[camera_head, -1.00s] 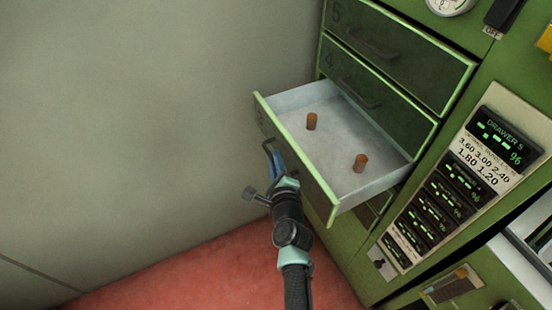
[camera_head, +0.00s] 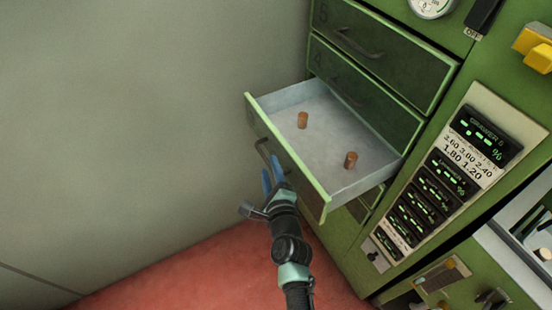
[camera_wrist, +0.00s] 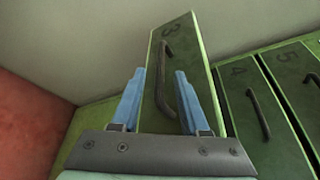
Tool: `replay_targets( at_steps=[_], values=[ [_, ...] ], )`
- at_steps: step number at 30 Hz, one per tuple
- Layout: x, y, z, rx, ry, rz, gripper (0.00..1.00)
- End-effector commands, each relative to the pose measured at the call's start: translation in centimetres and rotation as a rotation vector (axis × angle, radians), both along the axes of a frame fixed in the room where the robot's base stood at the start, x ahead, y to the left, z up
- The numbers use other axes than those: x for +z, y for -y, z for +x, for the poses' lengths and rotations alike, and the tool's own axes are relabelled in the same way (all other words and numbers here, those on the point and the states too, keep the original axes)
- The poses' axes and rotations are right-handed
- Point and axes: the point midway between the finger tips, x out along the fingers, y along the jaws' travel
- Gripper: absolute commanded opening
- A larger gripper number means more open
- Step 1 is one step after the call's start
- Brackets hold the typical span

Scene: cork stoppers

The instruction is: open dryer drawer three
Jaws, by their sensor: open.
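Dryer drawer three (camera_head: 288,148) is pulled well out of the green cabinet in the head view. Two brown cork stoppers, one further left (camera_head: 303,120) and one further right (camera_head: 351,160), stand on its pale floor. In the wrist view its green front (camera_wrist: 190,75) bears the number 3 and a dark bar handle (camera_wrist: 164,75). My gripper (camera_head: 272,178) is in front of the drawer front, near the handle. In the wrist view its blue fingers (camera_wrist: 158,98) are apart, with the handle's lower end showing between and beyond them. I cannot tell any contact.
Shut drawers four (camera_head: 365,95) and five (camera_head: 375,45) are above drawer three. A display panel (camera_head: 440,175) is at the right of the drawers. A plain grey wall (camera_head: 130,120) stands at the left. The red floor (camera_head: 180,270) is clear at lower left.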

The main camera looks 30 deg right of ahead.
Motion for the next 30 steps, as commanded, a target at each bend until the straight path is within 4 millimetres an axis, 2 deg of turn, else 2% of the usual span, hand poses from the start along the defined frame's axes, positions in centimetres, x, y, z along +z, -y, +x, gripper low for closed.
replay_targets(
  at_steps=[1,6,13,19,30],
  values=[
    [0.7,-0.4,-1.1,0.002,-0.004,-0.002,0.45],
    [1.4,-1.6,-4.2,0.002,-0.005,-0.001,0.45],
    [1.8,-2.8,-7.2,0.001,-0.001,0.000,0.45],
    [2.0,-3.3,-8.3,0.001,0.000,0.000,0.45],
    [2.0,-3.3,-8.3,0.001,0.000,0.000,0.45]
  ],
)
